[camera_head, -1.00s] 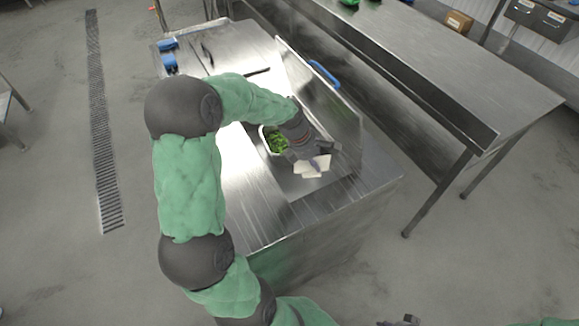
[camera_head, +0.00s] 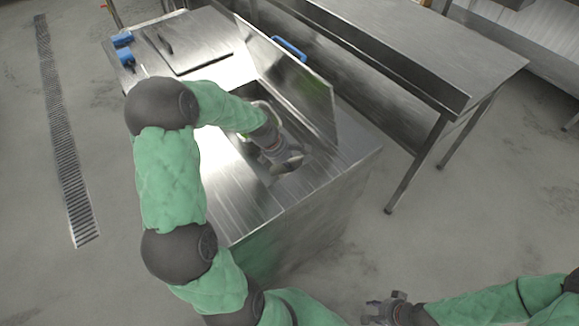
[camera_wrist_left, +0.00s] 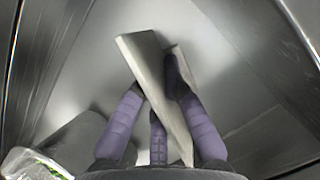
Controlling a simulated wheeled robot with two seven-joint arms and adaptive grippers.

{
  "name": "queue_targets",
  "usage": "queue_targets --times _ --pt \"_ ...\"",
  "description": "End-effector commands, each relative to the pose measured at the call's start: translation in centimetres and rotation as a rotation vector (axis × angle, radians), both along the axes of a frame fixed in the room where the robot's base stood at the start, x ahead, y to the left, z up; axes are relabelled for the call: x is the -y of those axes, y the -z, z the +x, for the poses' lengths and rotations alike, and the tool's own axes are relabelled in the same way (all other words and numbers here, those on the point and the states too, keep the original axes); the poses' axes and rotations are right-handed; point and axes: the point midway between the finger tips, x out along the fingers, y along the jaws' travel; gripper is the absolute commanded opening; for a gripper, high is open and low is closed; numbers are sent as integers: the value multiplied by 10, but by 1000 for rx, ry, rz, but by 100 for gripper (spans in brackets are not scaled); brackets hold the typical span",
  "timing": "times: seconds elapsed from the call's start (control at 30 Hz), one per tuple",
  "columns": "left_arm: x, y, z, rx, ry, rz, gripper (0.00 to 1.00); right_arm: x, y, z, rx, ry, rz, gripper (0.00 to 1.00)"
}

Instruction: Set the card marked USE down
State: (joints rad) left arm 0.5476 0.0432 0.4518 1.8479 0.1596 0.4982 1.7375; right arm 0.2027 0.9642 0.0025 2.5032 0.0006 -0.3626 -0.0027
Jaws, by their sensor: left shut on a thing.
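My left gripper (camera_head: 287,163) is down in the open well of the steel counter, near its right end. In the left wrist view, its purple fingers (camera_wrist_left: 155,110) are shut on a pale, thin card (camera_wrist_left: 150,70). A second pale flat piece (camera_wrist_left: 186,66) shows beside it, partly behind a finger; I cannot tell whether it is part of the same card. No lettering is readable. The card cannot be made out in the head view. My right gripper (camera_head: 385,311) is at the bottom edge, empty, with its fingers apart, over the floor.
A container with greens shows in the left wrist view (camera_wrist_left: 32,166), close to the gripper. Blue-handled items (camera_head: 123,47) lie at the counter's far left. A steel table (camera_head: 400,50) stands behind.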

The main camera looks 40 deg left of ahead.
Motion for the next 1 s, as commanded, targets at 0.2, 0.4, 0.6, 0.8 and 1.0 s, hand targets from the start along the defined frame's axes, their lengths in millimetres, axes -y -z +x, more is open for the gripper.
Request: queue_targets --times 0.2,0.4,0.6,0.8,1.0 --pt "0 -1 0 1 0 1 0 0 -2 0 1 0 0 34" --pt "0 1 0 1 0 -1 33 0 -1 0 1 0 0 34" --pt "0 1 0 0 0 0 33 0 -1 0 1 0 0 34" --pt "0 -3 0 2 0 1 33 0 -1 0 0 0 0 34" --pt "-7 -30 -7 3 -2 2 33 0 -15 0 0 0 0 34"
